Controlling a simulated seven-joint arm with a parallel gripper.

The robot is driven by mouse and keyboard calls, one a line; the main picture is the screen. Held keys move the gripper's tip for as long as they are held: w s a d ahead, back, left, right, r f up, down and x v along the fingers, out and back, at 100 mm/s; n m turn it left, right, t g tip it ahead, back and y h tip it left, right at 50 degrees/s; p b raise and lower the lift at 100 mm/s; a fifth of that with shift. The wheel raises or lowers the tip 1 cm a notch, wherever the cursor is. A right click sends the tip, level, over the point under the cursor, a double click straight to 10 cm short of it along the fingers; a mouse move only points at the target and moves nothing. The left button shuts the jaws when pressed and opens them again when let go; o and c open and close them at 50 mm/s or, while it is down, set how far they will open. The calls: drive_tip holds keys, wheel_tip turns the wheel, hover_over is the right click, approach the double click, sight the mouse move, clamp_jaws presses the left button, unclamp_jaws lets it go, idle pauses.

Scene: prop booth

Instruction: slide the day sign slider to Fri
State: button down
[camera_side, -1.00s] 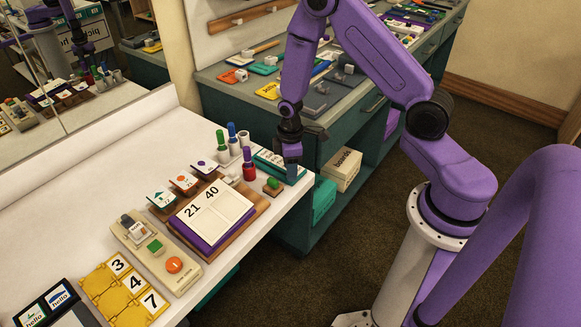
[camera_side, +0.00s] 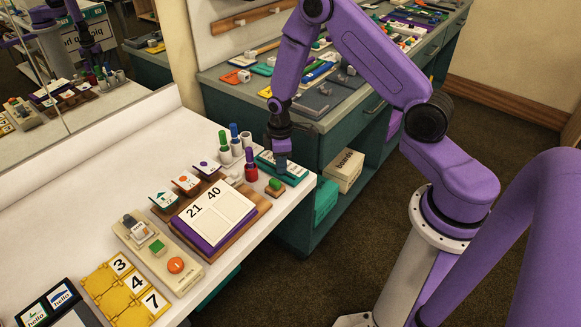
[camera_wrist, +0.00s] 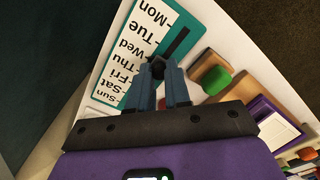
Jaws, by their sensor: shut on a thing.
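The day sign (camera_wrist: 140,43) is a teal board with a white strip listing Mon to Sun. In the side view the sign (camera_side: 295,178) lies at the table's right end. A dark slot (camera_wrist: 178,43) runs beside the names, its visible stretch toward the Mon end. My gripper (camera_wrist: 158,72) is shut on the slider's dark knob (camera_wrist: 157,63), about level with Wed or Thu; the fingers hide its exact mark. The side view shows my gripper (camera_side: 281,168) low over the sign.
The 21 40 board (camera_side: 218,218) lies farther left. The table's front edge is near the sign, with open floor beyond.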

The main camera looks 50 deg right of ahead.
sight(270, 166)
drive_tip(key=shift+w, duration=2.3)
drive_tip(key=c, duration=1.1)
unclamp_jaws()
drive_tip(key=shift+o, duration=0.2)
wheel_tip(270, 166, up, 18)
drive_tip(key=shift+f, duration=0.25)
